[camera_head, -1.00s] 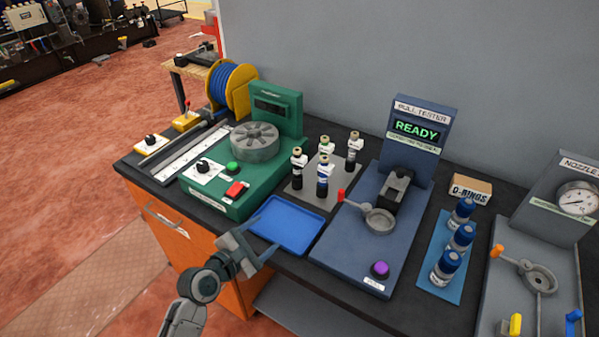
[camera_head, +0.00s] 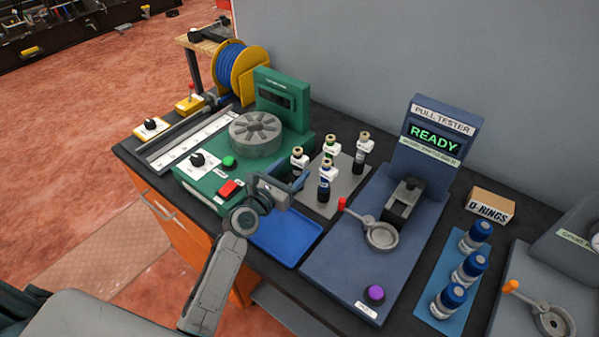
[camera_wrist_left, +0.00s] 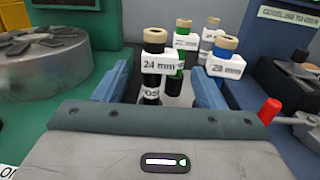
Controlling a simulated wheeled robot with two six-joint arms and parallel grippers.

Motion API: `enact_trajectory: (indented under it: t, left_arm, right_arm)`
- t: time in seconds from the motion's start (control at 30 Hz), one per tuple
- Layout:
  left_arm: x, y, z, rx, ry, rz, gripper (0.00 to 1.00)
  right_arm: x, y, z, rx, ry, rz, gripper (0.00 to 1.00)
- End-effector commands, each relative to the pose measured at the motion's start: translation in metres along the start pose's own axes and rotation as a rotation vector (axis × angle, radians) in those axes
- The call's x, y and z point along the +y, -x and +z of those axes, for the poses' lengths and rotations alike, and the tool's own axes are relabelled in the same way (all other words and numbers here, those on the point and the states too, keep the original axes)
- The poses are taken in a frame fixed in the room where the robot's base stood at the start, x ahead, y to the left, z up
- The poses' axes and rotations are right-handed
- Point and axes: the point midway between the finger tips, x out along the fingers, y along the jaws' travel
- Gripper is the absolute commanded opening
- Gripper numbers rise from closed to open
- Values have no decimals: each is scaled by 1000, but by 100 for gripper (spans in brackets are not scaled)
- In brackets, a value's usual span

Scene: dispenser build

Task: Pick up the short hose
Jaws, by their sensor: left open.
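No piece shows that I can surely name as the short hose. Blue hose (camera_head: 231,73) is wound on a yellow reel (camera_head: 249,72) at the back left. Several upright dark pieces with tan tops and white tags stand on a grey mat (camera_head: 347,186). In the left wrist view the nearest piece (camera_wrist_left: 153,62) is tagged 24 mm, and a piece with a blue band (camera_wrist_left: 222,68) stands to its right. My left gripper (camera_head: 278,187) is open, over the back of the blue tray and near the mat. In the wrist view the nearest piece appears between its blue fingers (camera_wrist_left: 160,82).
The green machine (camera_head: 222,190) is left of the gripper. The blue tray (camera_head: 283,238) looks empty. The pull tester (camera_head: 340,258), reading READY, is right of the mat. Blue-capped bottles (camera_head: 467,268) and an O-rings box (camera_head: 490,206) are farther right.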

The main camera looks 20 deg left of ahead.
Motion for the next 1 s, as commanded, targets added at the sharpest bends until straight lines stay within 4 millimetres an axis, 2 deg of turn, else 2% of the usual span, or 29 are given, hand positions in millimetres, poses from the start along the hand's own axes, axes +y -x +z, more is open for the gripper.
enact_trajectory:
  t: [0.07, 0.17, 0.5, 0.8, 0.87, 1.0]
  left_arm:
    - [0, -9, 1, -1, 0, 0, 64]
    - [0, -15, 0, 0, 0, 0, 64]
    - [1, -60, 0, 0, 0, -1, 64]
    - [1, -66, -1, 1, -2, -1, 64]
    - [1, -66, -1, 1, -2, -1, 54]
    - [1, -65, -1, 1, -2, -1, 26]
  right_arm:
    - [-8, 2, 13, -17, -2, -8, 36]
    - [-15, 2, 17, -23, -5, -16, 36]
    - [-8, 5, -10, 12, -4, -9, 36]
    - [-1, 5, -6, 6, -1, -2, 36]
    - [-1, 6, -3, 3, -1, -2, 36]
    - [-1, 6, 1, -2, -1, -2, 36]
